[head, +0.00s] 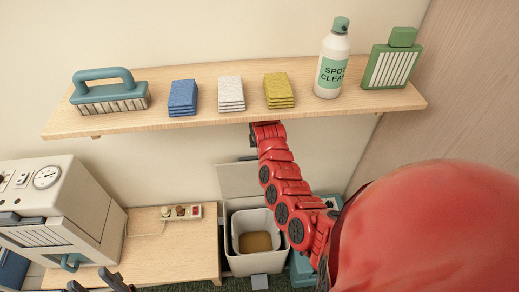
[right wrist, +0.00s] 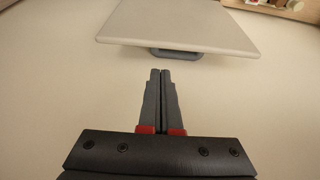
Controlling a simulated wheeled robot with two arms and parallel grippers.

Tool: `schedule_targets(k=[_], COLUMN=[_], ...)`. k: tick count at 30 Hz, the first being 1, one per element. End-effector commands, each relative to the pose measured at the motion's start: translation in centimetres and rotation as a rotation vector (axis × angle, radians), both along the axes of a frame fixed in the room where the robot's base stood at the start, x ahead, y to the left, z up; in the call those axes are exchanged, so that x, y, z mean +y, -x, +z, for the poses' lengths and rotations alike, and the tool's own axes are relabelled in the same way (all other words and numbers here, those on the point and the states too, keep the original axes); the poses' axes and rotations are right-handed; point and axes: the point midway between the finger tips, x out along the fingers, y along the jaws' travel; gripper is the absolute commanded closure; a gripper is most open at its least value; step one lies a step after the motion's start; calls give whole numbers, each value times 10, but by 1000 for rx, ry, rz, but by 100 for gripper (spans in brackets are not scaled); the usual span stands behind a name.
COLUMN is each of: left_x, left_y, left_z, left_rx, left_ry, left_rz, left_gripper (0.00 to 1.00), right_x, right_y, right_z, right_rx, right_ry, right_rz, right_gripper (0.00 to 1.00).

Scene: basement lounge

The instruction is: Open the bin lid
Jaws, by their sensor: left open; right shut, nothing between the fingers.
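The bin (head: 232,262) is a pale box with an inner bucket, standing on the floor below the shelf. Its lid (head: 236,180) stands raised at the back, near the wall, and the bin's mouth is open. In the right wrist view the lid (right wrist: 185,22) is a pale panel with a grey handle (right wrist: 178,52) at its edge. My right gripper (right wrist: 160,72) is shut and empty, apart from the handle. In the head view its fingers are hidden at the shelf. My left gripper (head: 98,281) is open and empty at the lower left.
A wooden shelf (head: 215,117) above holds a brush, sponge stacks, a spray bottle (head: 331,62) and a green container. A low table (head: 180,243) with a power strip stands left of the bin, beside a cream machine (head: 88,205) with a gauge.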

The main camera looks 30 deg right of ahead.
Motion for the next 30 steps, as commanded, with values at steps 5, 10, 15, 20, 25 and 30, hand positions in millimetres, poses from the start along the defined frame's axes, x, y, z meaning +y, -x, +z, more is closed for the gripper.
schedule_targets(k=[5,10,15,20,25,30], left_x=[0,0,0,0,0,0], left_y=[0,0,0,0,0,0], left_z=[3,2,-6,-13,-34,-40], left_rx=[0,0,0,0,0,0], left_ry=[0,0,0,0,0,0], left_rz=[0,0,0,0,0,0], left_gripper=[50,50,50,50,50,50], right_x=[-4,-5,-7,-10,-13,-14], right_y=[-5,-10,-16,-20,-26,-28], right_z=[-15,-30,-48,-60,-79,-83], right_rx=[2,3,1,0,-1,-1], right_ry=[1,2,4,0,2,-2], right_rz=[1,4,6,1,1,-1], right_gripper=[100,100,100,100,100,100])
